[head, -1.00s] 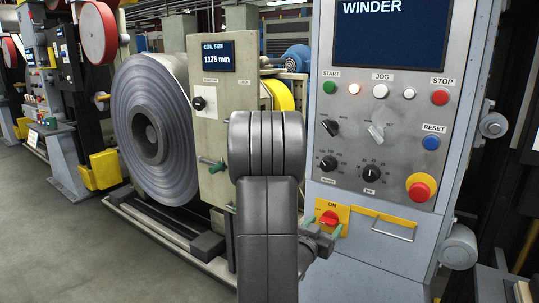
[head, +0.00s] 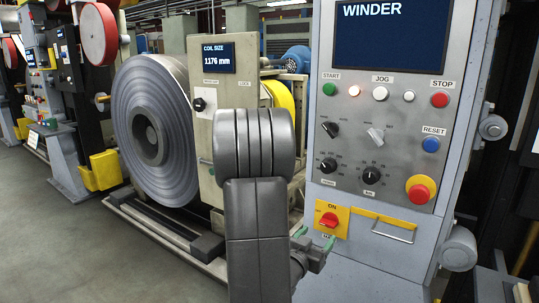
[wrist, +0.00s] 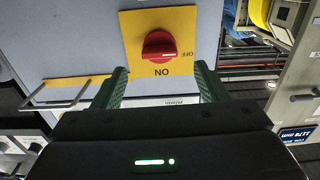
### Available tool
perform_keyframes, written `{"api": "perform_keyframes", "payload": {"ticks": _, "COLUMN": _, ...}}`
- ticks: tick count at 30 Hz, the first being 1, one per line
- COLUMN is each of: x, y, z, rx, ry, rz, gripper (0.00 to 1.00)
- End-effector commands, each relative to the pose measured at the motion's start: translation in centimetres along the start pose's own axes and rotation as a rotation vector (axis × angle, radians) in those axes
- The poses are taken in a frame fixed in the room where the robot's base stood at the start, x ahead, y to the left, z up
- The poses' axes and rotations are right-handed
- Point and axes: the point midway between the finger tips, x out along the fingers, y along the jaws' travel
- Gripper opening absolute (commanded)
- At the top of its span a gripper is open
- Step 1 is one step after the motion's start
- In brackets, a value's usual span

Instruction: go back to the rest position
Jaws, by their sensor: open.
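My gripper (head: 315,238) is open and empty, with its green fingertips just below the yellow ON/OFF plate on the winder panel. The red rotary switch (head: 329,219) sits on that plate under the word ON. The switch also shows in the wrist view (wrist: 158,46), upside down, ahead of and between the two green fingers (wrist: 160,78), with clear space around it. The fingers do not appear to touch the switch. My arm's dark links stand in the middle of the head view and hide part of the coil stand.
The grey winder panel (head: 390,180) stands close on the right, with buttons, knobs and a protruding drawer handle (head: 392,232). A large steel coil (head: 165,100) and the coil-size post (head: 225,65) stand behind my arm. Open floor (head: 50,240) lies at the left.

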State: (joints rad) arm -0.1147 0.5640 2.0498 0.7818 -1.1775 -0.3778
Motion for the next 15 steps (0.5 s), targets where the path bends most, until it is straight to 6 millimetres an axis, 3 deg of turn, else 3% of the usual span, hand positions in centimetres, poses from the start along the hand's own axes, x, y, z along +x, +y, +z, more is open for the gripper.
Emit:
{"api": "perform_keyframes", "payload": {"ticks": 9, "x": -5.6, "y": -0.1, "z": 0.0, "rx": -0.002, "ry": -0.001, "rz": -0.005, "gripper": 0.67}}
{"api": "perform_keyframes", "payload": {"ticks": 14, "x": -7.7, "y": 0.0, "z": 0.0, "rx": -0.002, "ry": -0.001, "rz": -0.004, "gripper": 0.67}}
{"api": "perform_keyframes", "payload": {"ticks": 15, "x": -6.8, "y": 0.1, "z": 0.1, "rx": 0.0, "ry": 0.0, "rz": 0.003, "gripper": 0.67}}
